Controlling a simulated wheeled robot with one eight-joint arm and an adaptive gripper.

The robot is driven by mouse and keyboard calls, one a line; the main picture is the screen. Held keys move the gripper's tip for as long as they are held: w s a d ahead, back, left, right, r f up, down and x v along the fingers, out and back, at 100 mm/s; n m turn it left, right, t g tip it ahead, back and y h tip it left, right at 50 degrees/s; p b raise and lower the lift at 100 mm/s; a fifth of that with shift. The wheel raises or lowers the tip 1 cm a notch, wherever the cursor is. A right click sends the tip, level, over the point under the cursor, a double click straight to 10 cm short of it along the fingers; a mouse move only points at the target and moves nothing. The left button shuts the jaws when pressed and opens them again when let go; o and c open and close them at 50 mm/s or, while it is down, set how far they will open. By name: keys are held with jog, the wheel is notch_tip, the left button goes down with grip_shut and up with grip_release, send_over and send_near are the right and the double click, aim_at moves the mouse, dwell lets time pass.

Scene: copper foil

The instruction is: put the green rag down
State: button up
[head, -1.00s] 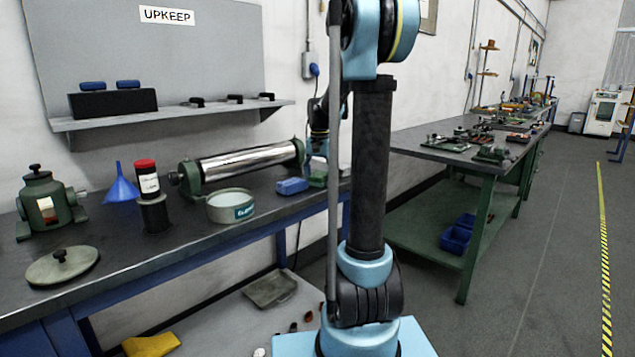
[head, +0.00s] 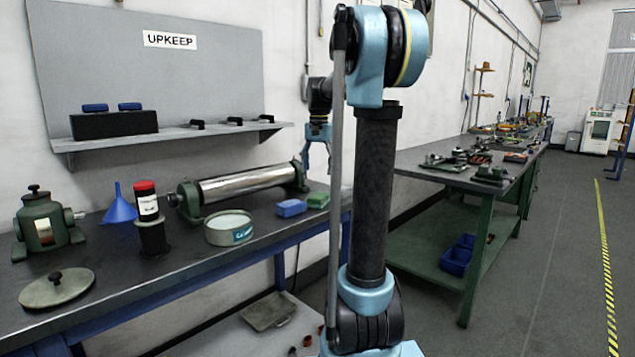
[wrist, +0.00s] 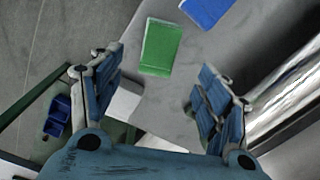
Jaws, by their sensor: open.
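The green rag (head: 318,200) is a small folded block lying on the dark bench top near its right end, just right of the blue rag (head: 291,208). In the wrist view the green rag (wrist: 161,47) lies flat below and ahead of my open fingers, apart from them. My gripper (wrist: 160,95) is open and empty, its two blue fingers spread wide. In the head view my gripper (head: 318,150) hangs above the bench's right end, partly hidden by my arm. The blue rag also shows in the wrist view (wrist: 207,10).
A polished roller (head: 245,186) on green stands lies behind the rags. A round tin (head: 229,228), a red-capped bottle (head: 147,200), a blue funnel (head: 119,208) and a green pot (head: 45,225) stand further left. A shelf (head: 180,137) hangs above. Bare bench lies in front of the tin.

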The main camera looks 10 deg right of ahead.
jog(key=shift+s+r, duration=0.1)
jog(key=s+f+n, duration=0.1)
jog(key=s+f, duration=0.2)
jog(key=s, duration=0.4)
jog(key=s+f+n+t, duration=0.1)
jog(key=s+f, duration=0.2)
jog(key=s, duration=0.3)
jog(key=s+f+n, duration=0.1)
jog(key=s+f, duration=0.2)
jog(key=s, duration=0.4)
jog(key=s+f+n+t, duration=0.1)
jog(key=s+f+n, duration=0.2)
jog(key=s+f, duration=1.1)
jog(key=shift+f+n, duration=0.3)
jog(key=shift+f, duration=0.5)
jog(key=shift+w+f, duration=0.2)
jog(key=shift+w, duration=0.3)
